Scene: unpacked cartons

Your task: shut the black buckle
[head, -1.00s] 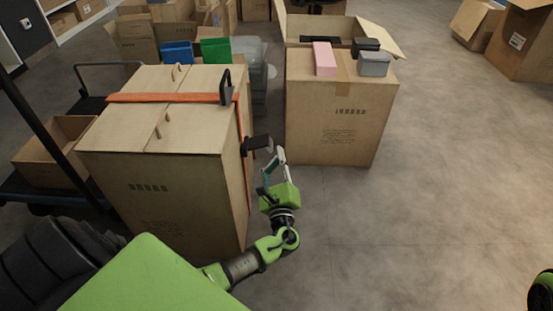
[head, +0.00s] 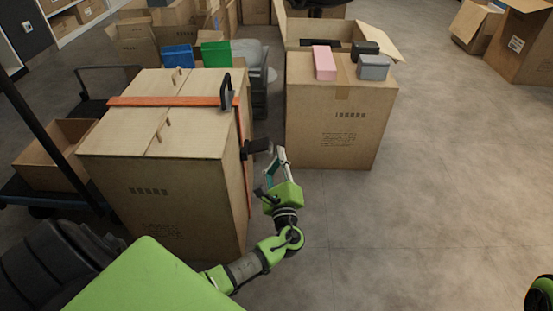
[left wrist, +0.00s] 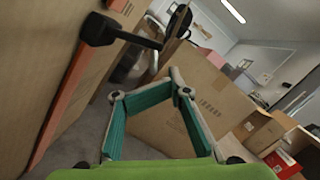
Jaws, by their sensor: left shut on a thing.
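A tall carton (head: 180,195) is wrapped by an orange strap (head: 165,101) that runs over its top and down its right side. The black buckle (head: 257,146) sticks out from the strap on that side. It also shows at the upper left of the left wrist view (left wrist: 125,36). My left gripper (head: 277,165) is just right of the buckle, apart from it as far as I can see. In the left wrist view, its teal-padded fingers (left wrist: 147,90) are bent inward, with nothing visible held between them.
A black upright loop (head: 226,92) stands on the strapped carton's top edge. A second carton (head: 335,125) to the right carries a pink box (head: 324,61) and a grey container (head: 373,67). A cart (head: 40,205) stands at left.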

